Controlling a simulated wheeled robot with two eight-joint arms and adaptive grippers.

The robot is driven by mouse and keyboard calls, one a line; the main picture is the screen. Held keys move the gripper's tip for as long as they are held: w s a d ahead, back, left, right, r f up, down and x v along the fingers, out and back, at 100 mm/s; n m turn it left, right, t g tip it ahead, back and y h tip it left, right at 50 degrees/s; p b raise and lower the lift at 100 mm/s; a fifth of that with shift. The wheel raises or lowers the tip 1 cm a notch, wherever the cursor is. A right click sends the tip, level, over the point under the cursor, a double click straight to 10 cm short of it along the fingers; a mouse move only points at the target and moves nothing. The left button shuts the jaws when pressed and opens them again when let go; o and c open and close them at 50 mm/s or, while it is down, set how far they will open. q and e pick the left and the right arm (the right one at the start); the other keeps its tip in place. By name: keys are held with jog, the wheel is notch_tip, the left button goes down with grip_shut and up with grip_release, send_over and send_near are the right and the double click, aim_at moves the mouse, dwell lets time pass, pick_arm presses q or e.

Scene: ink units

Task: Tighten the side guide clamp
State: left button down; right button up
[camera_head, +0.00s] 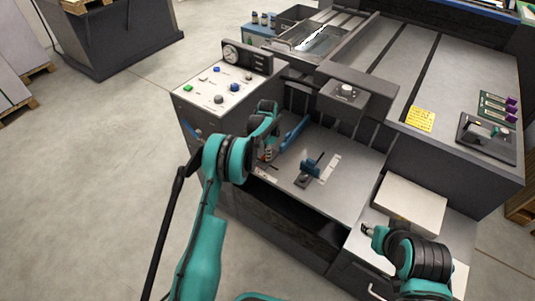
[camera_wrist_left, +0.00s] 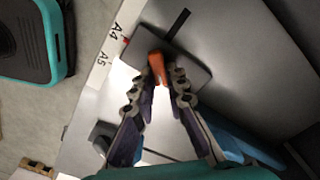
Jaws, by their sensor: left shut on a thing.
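The orange clamp lever (camera_wrist_left: 157,68) stands on a dark square block (camera_wrist_left: 188,66) in the left wrist view. My left gripper (camera_wrist_left: 158,78) has its two fingertips closed in on either side of the lever and is shut on it. In the head view my left gripper (camera_head: 268,152) is low over the left part of the grey feed table, and the arm partly hides the clamp there. The blue side guide (camera_head: 294,133) runs just right of this gripper. My right gripper (camera_head: 369,230) is far off at lower right, and its jaw opening is too small to judge.
A scale strip marked A4 and A5 (camera_wrist_left: 101,62) runs beside the clamp. A second blue piece on a dark foot (camera_head: 309,168) stands on the feed table (camera_head: 345,150). The control panel (camera_head: 217,88) rises behind my left gripper. A pale block (camera_head: 411,203) lies near my right arm.

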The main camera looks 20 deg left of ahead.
pick_arm(q)
jog(key=shift+m, duration=0.3)
jog(key=c, duration=1.5)
grip_release()
jog(key=shift+c, duration=0.2)
notch_tip(320, 180, up, 12)
